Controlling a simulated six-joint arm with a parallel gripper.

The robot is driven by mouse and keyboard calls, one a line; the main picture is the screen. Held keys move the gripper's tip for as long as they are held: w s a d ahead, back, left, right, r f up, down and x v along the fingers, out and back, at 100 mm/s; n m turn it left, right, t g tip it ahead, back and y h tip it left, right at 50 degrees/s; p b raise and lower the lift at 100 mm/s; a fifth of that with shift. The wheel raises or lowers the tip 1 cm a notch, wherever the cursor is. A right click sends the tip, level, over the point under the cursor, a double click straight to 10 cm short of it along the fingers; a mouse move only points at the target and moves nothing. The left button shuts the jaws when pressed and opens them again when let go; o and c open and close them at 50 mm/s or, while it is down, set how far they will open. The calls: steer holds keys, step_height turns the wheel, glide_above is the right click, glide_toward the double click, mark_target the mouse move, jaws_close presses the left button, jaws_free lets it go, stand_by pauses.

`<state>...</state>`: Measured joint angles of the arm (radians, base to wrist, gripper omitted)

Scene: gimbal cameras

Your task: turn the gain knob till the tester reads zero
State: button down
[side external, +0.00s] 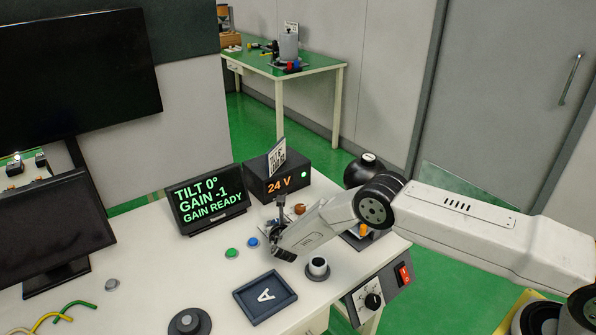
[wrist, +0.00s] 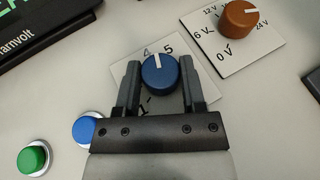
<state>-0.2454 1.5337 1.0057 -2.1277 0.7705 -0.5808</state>
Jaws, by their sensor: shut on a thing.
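The tester screen (side external: 206,200) reads "TILT 0°", "GAIN -1" and "GAIN READY" in green. The gain knob is a dark blue round knob (wrist: 158,76) on a pale dial plate (wrist: 205,83), in the middle of the wrist view. Its white mark points up between the 4 and the 5; a 1 shows at lower left, and other numbers are hidden by my fingers. My gripper (wrist: 160,72) is shut on the blue knob, one finger at each side. In the side view my gripper (side external: 279,232) hides the knob.
A brown voltage knob (wrist: 239,18) sits close by at upper right. Blue (wrist: 84,128) and green (wrist: 33,158) buttons lie at lower left. A black 24 V box (side external: 277,177) stands behind. A tray marked A (side external: 246,303) and a small cup (side external: 318,267) stand in front.

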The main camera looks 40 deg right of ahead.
steer(key=shift+c, duration=0.9)
jaws_free()
steer(key=shift+r, duration=0.1)
steer(key=shift+v, duration=3.85)
